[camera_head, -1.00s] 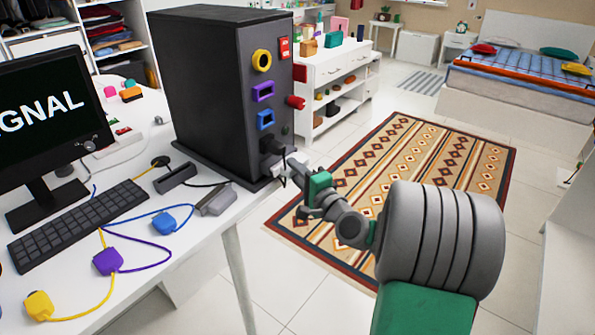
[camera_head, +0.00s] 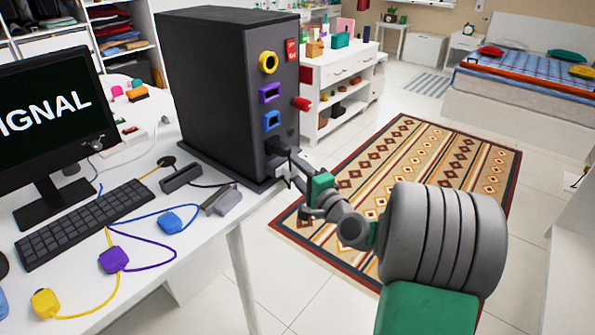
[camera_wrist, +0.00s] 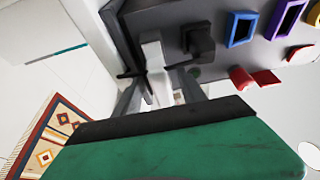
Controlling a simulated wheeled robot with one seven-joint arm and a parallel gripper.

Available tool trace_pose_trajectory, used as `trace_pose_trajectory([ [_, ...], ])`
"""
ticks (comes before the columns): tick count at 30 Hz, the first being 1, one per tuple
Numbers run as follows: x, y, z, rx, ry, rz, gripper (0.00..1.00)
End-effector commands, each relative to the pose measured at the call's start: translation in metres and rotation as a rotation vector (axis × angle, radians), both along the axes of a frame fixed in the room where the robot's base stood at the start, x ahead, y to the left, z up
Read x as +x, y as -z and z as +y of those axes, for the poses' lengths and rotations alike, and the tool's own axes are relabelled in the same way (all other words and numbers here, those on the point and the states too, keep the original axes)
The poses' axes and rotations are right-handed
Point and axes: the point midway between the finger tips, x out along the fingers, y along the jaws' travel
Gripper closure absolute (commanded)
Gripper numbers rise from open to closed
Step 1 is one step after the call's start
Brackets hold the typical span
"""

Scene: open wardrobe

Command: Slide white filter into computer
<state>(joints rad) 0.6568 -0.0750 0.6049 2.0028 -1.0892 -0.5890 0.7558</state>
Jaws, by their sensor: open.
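The computer (camera_head: 225,95) is a tall dark grey tower standing upright on the white desk. Its port side also shows in the wrist view (camera_wrist: 262,55). My gripper (camera_head: 288,174) is beside the tower's lower front corner, below a dark plug-like block (camera_head: 277,145). In the wrist view, my gripper (camera_wrist: 154,70) is open, with dark fingertips on either side of a narrow white piece (camera_wrist: 152,52). This looks like the white filter, with its far end against the tower. I cannot tell how deep it sits. In the head view I cannot make it out.
Yellow, purple and blue ports and a red knob (camera_head: 302,103) are above my gripper. The desk (camera_head: 190,255) holds a monitor (camera_head: 50,115), a keyboard (camera_head: 95,222) and cabled plugs. A patterned rug (camera_head: 425,170) lies on open floor behind my arm.

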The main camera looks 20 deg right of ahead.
Motion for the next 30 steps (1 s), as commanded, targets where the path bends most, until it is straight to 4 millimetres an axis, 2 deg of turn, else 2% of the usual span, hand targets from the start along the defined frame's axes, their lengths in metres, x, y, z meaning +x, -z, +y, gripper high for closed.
trace_pose_trajectory([
  [9,-0.057,0.001,-0.012,0.000,0.007,0.000,0.52],
  [12,-0.070,0.001,-0.014,0.001,0.005,0.000,0.52],
  [16,-0.075,0.000,-0.013,0.000,0.001,-0.001,0.52],
  [27,-0.075,0.000,-0.013,-0.001,0.000,0.000,0.52],
  [30,-0.073,0.000,-0.001,-0.048,-0.034,0.024,0.52],
])
